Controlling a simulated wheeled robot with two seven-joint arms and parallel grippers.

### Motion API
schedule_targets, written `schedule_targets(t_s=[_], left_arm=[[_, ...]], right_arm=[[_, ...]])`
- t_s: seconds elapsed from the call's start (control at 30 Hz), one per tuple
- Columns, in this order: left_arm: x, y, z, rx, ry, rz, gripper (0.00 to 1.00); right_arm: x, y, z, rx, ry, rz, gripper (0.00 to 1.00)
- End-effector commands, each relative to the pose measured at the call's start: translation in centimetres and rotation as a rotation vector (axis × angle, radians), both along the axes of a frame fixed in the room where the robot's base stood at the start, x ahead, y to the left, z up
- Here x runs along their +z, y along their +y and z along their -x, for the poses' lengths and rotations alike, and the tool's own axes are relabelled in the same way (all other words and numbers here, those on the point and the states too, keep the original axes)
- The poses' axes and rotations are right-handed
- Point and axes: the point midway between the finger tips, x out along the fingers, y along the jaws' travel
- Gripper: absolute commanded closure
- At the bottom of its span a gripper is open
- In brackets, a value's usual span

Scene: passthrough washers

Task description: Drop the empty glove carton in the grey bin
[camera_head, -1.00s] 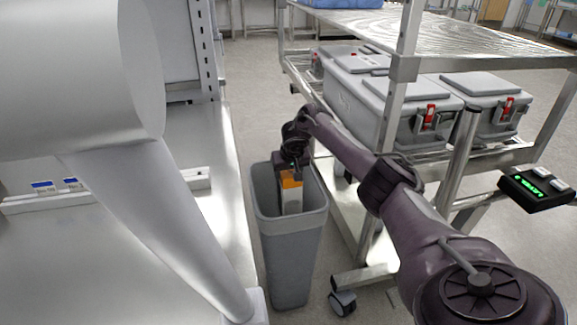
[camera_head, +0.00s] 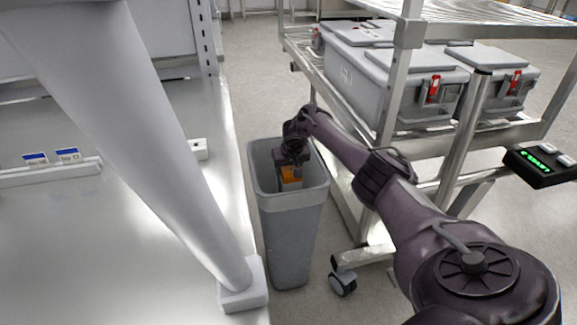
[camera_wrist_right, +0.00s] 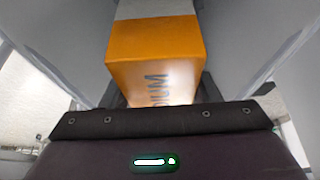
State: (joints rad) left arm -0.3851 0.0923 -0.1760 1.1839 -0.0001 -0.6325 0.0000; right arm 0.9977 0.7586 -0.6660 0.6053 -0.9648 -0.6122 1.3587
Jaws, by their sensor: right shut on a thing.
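The glove carton (camera_head: 291,178) is orange with a grey-white part, and hangs inside the mouth of the grey bin (camera_head: 289,235). My right gripper (camera_head: 290,163) is shut on the carton's upper end and reaches down into the bin opening. In the right wrist view the carton (camera_wrist_right: 155,50) extends away from the gripper, with dark lettering on its orange end. The bin's grey inner walls (camera_wrist_right: 65,40) show on both sides of it. The fingertips are mostly hidden by the wrist housing and carton. My left gripper is not in view.
A metal cart (camera_head: 465,152) with several grey lidded boxes (camera_head: 375,85) stands close to the right of the bin. A white bench (camera_head: 120,260) with a pale upright post (camera_head: 165,140) lies on the left. Open floor (camera_head: 260,70) shows behind the bin.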

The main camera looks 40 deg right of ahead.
Motion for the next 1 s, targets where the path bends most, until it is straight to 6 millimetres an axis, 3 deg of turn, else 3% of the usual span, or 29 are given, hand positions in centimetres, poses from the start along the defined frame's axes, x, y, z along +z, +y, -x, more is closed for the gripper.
schedule_targets(t_s=[0.1,0.13,0.3,0.67,1.0], left_arm=[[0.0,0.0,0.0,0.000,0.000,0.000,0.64],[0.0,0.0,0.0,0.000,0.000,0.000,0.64],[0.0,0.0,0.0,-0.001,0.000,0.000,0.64],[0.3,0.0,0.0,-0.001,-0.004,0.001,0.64],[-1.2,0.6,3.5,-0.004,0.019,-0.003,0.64]], right_arm=[[0.0,0.0,0.0,0.000,0.000,0.000,0.88],[0.0,0.0,0.0,0.000,0.000,0.000,0.40],[0.0,0.0,0.0,0.001,0.000,0.000,0.19],[0.6,0.1,0.1,0.003,0.000,0.000,0.19],[5.3,1.0,1.9,0.004,-0.001,0.002,0.19]])
